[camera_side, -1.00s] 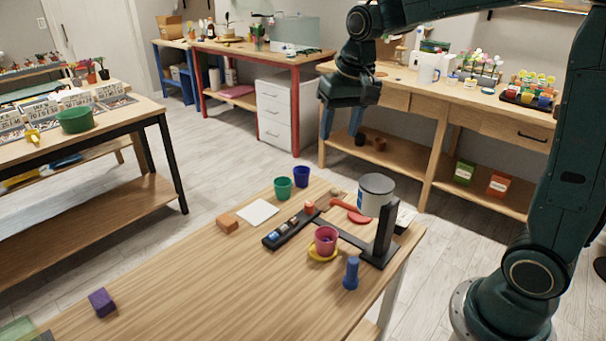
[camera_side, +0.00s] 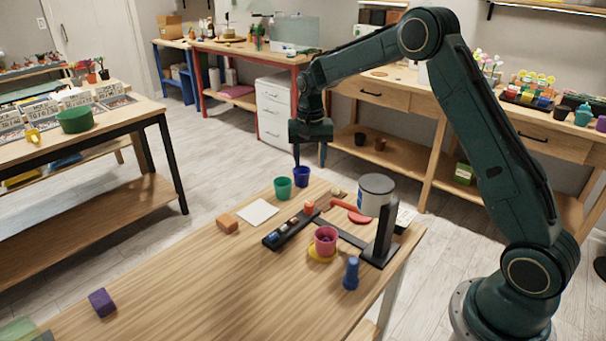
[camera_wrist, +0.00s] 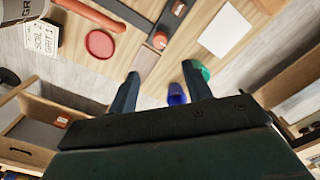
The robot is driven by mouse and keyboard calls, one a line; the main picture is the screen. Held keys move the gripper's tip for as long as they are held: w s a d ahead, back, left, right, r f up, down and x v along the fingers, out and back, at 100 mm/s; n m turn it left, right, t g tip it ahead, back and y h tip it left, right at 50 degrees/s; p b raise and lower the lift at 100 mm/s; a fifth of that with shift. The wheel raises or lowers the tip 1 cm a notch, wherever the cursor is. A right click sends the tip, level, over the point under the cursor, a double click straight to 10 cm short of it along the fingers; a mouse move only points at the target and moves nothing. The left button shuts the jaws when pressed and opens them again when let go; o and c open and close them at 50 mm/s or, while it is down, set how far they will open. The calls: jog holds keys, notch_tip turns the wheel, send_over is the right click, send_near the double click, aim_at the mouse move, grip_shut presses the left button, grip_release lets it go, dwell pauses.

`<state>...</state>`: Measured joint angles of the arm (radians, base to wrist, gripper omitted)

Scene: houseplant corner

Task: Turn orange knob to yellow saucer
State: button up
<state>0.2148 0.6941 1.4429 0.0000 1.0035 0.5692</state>
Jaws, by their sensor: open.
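The orange knob (camera_side: 309,208) sits on the black fixture on the table, near its far end; it also shows near the top of the wrist view (camera_wrist: 160,40). The yellow saucer (camera_side: 320,256) lies on the table towards the viewer, with a pink pot (camera_side: 326,239) standing on it. In the wrist view I cannot make out the saucer. My gripper (camera_side: 310,162) is open and empty, pointing down above and beyond the far side of the table. In the wrist view its fingers (camera_wrist: 161,72) are spread apart, with the knob beyond them.
Green (camera_side: 283,188) and blue (camera_side: 301,176) cups stand at the far edge. A white sheet (camera_side: 257,212) and orange block (camera_side: 227,223) lie left of the fixture. A red saucer (camera_wrist: 100,43), grey can (camera_side: 376,193) and black upright (camera_side: 383,233) are to the right. The table's left is mostly clear.

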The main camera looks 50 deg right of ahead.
aim_at(309, 203)
jog(key=shift+f, duration=0.1)
notch_tip(309, 203, down, 14)
jog(key=shift+r, duration=0.15)
dwell(0.8)
jog(key=shift+c, duration=0.2)
jog(key=c, duration=0.9)
